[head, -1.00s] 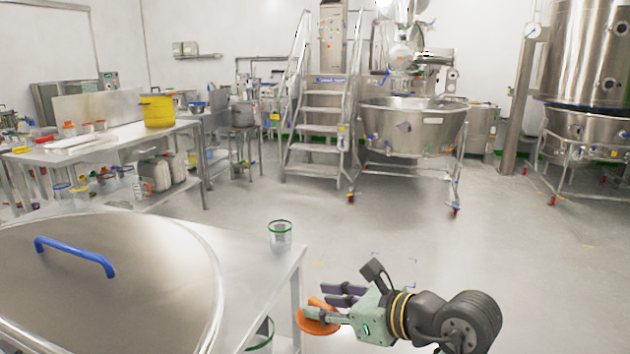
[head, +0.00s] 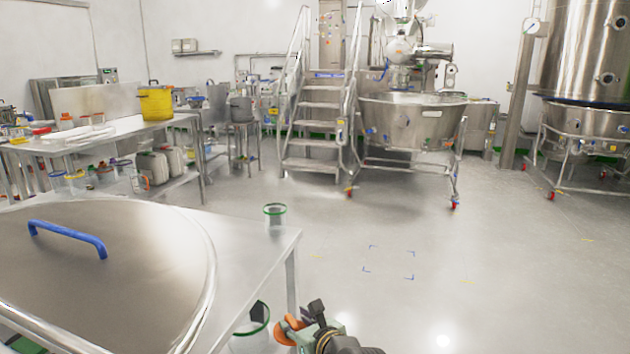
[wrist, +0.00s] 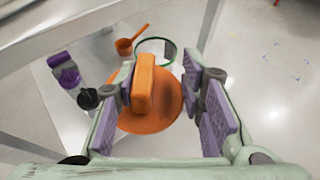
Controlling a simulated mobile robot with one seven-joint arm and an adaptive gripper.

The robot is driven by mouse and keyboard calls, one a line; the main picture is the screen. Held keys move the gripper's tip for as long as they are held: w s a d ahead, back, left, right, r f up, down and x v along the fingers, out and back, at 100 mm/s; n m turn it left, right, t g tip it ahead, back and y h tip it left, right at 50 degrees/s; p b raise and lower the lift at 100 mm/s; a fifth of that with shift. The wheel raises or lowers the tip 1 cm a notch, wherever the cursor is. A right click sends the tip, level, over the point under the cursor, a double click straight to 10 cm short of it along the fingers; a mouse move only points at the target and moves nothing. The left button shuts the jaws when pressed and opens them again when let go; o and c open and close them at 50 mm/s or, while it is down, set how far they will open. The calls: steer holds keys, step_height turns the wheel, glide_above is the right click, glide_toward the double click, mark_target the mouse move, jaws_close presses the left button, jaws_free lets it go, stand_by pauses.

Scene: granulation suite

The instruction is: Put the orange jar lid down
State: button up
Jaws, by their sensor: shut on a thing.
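The orange jar lid (head: 290,329) is a round disc with a raised bar handle; it shows best in the wrist view (wrist: 150,112). My gripper (head: 294,324) is shut on the lid by its bar handle, between purple-padded fingers in the wrist view (wrist: 163,82). In the head view the lid hangs low, near the right end of the steel table (head: 255,262), below its top. Part of my gripper is cut off by the bottom edge.
A clear green-rimmed jar (head: 274,214) stands on the table's far right corner. A larger green-rimmed container (head: 252,325) sits under the tabletop, close to the lid. An orange scoop (wrist: 125,46) lies near it. A big steel cover with a blue handle (head: 68,238) fills the table's left. Floor to the right is clear.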

steer(key=s+d+f+m+h+b, duration=0.1)
steer(key=s+d+f+b, duration=0.1)
steer(key=f, duration=1)
steer(key=s+d+f+m+t+h+b, duration=0.1)
steer(key=s+d+f+b, duration=0.1)
steer(key=f, duration=1.1)
steer(key=shift+f+m+h, duration=0.2)
steer(key=shift+m+h, duration=0.1)
steer(key=shift+m, duration=0.1)
steer(key=shift+s+a, duration=0.1)
steer(key=shift+s, duration=0.05)
